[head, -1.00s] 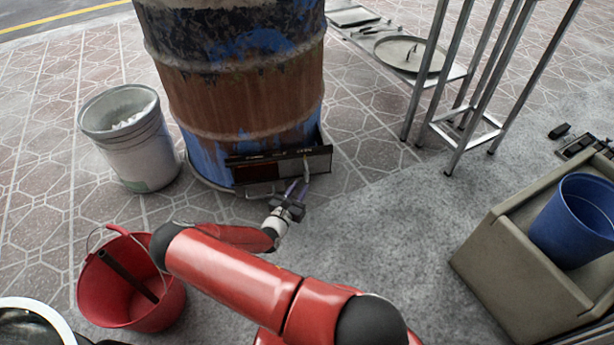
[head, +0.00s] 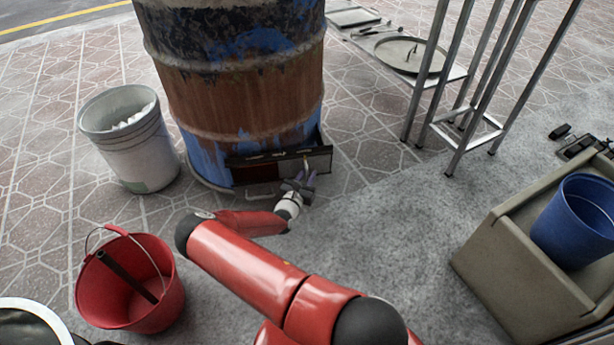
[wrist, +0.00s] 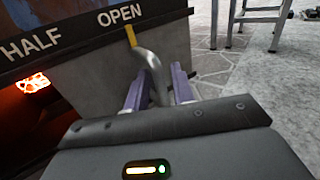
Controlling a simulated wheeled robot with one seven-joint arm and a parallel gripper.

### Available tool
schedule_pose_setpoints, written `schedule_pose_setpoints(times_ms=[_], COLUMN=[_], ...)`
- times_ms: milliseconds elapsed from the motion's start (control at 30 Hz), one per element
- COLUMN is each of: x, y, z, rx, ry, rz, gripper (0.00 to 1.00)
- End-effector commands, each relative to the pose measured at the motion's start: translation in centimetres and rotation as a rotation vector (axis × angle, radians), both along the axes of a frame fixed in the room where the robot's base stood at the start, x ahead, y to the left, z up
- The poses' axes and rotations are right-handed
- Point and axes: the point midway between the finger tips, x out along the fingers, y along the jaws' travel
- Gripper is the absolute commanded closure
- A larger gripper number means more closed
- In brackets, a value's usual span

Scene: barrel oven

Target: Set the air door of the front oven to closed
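The front oven is a rusty blue barrel (head: 245,105). At its base is a dark air-door frame (head: 280,155); the wrist view shows its top strip (wrist: 85,38) with the words HALF and OPEN. A grey door plate (wrist: 100,83) sits at the right of the frame. Its bent metal handle (wrist: 152,64) has a yellow pointer (wrist: 131,36) below OPEN. My gripper (head: 300,183) is in front of the door, its purple fingers (wrist: 160,85) apart on either side of the handle. I cannot tell whether either finger touches it.
Embers (wrist: 32,83) glow through the uncovered opening left of the plate. A white bucket (head: 130,145) stands left of the barrel and a red bucket (head: 130,290) nearer me. A metal stand (head: 470,125) and a beige crate (head: 500,290) are at right. Paving right of the door is clear.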

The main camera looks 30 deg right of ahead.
Motion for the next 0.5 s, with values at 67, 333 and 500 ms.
schedule_pose_setpoints(times_ms=[67, 333, 500], x=[-0.01, -0.04, -0.01], y=[0.02, 0.02, 0.14], z=[0.0, 0.0, -0.01], rx=[0.0, 0.0, 0.001], ry=[0.0, 0.0, -0.001], rz=[0.0, -0.001, -0.001], gripper=[0.86, 1.0, 1.0])
